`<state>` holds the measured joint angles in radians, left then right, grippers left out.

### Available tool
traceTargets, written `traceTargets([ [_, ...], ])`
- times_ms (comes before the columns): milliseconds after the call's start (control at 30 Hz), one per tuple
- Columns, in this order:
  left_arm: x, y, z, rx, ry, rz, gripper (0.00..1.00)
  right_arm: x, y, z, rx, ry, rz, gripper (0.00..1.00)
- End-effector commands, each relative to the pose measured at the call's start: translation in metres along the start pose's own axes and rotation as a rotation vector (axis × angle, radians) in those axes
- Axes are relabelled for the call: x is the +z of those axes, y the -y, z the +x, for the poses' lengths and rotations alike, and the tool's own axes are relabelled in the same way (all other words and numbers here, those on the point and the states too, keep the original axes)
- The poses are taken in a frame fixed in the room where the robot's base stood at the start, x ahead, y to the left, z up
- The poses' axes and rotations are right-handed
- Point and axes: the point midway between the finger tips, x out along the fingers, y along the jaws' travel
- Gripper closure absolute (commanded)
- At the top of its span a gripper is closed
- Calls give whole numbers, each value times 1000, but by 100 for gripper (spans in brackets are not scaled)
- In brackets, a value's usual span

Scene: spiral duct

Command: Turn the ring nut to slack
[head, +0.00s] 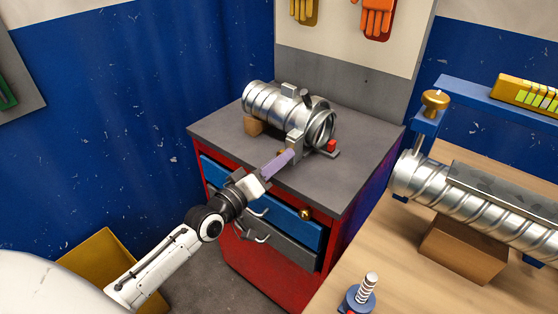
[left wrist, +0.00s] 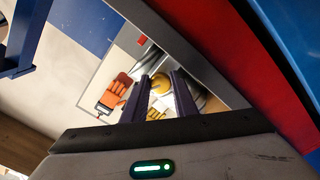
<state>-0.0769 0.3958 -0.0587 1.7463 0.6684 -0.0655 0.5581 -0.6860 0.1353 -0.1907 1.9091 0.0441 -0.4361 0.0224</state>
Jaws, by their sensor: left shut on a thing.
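A silver spiral duct piece (head: 270,103) lies on the grey top of the red cabinet, with a clamp ring (head: 322,124) around its near right end. My left gripper (head: 289,155) reaches the clamp's front, its purple fingers beside a grey block (head: 295,144). In the left wrist view a round brass-coloured ring nut (left wrist: 160,90) sits between the two fingertips (left wrist: 160,80). The fingers are shut on it. In the head view the fingers hide most of the nut. My right gripper is not in view.
The cabinet top (head: 352,177) is clear at front right. A small red part (head: 331,146) is by the clamp. The wooden workbench (head: 350,265) at right holds a longer duct (head: 480,205), a brass-knobbed blue clamp (head: 435,99) and a screw (head: 369,287). A yellow bin (head: 103,252) stands below.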

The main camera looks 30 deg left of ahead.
Motion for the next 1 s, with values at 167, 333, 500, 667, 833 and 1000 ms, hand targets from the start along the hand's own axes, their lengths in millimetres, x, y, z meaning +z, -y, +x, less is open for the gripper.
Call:
traceTargets([
  [167, 1, 1, 0, -2, 2, -19, 97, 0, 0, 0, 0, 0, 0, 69],
  [333, 1, 1, 0, -2, 2, -20, 97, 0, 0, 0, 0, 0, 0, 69],
  [500, 1, 1, 0, -2, 2, -19, 97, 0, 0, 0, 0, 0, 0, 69],
  [667, 1, 0, 0, -1, 1, -18, 56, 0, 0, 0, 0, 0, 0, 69],
  [833, 0, 0, 0, -1, 1, -18, 56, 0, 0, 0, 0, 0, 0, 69],
  [1000, 2, 2, -11, -3, 3, -18, 56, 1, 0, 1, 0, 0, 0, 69],
])
